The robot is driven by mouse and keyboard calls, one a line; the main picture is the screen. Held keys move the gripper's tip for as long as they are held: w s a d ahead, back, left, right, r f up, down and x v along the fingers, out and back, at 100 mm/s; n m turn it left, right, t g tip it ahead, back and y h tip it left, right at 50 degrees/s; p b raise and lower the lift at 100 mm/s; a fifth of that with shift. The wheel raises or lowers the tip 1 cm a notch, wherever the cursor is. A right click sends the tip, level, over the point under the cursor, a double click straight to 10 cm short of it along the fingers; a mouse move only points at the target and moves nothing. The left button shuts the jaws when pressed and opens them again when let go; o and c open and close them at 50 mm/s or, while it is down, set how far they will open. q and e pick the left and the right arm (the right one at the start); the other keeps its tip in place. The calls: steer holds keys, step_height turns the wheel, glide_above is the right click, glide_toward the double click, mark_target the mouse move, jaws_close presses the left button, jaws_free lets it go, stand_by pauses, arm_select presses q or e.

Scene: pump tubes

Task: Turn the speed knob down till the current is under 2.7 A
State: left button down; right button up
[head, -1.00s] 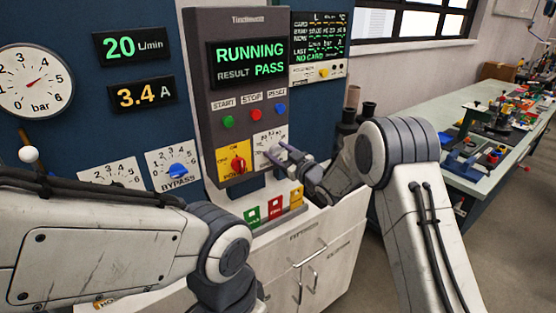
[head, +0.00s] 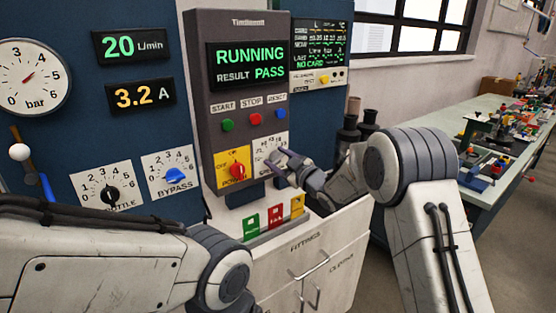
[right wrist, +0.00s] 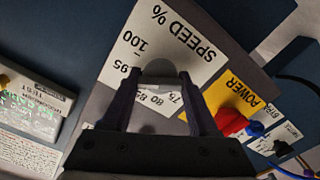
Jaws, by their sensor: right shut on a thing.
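The speed knob's white dial plate (head: 269,146) is on the grey control panel, right of the yellow power switch plate. My right gripper (head: 274,158) is at this dial. In the right wrist view the "SPEED %" plate (right wrist: 185,38) shows upside down, and my right gripper (right wrist: 160,100) is shut on the grey speed knob (right wrist: 158,70), which is mostly hidden between the fingers. The current display (head: 139,96) reads 3.2 A. My left arm comes in from the left, but its gripper is out of view.
The panel screen (head: 247,63) reads RUNNING, RESULT PASS. The flow display (head: 133,45) reads 20 L/min. The red power knob (head: 237,171) is close beside my right gripper. Throttle knob (head: 111,194) and blue bypass knob (head: 174,174) are to the left. A drawer cabinet (head: 305,262) stands below.

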steer(key=o, duration=1.4)
steer(key=b+v, duration=0.2)
steer(key=v, duration=0.8)
steer(key=shift+s+d, duration=0.15)
steer(key=shift+s, duration=0.05)
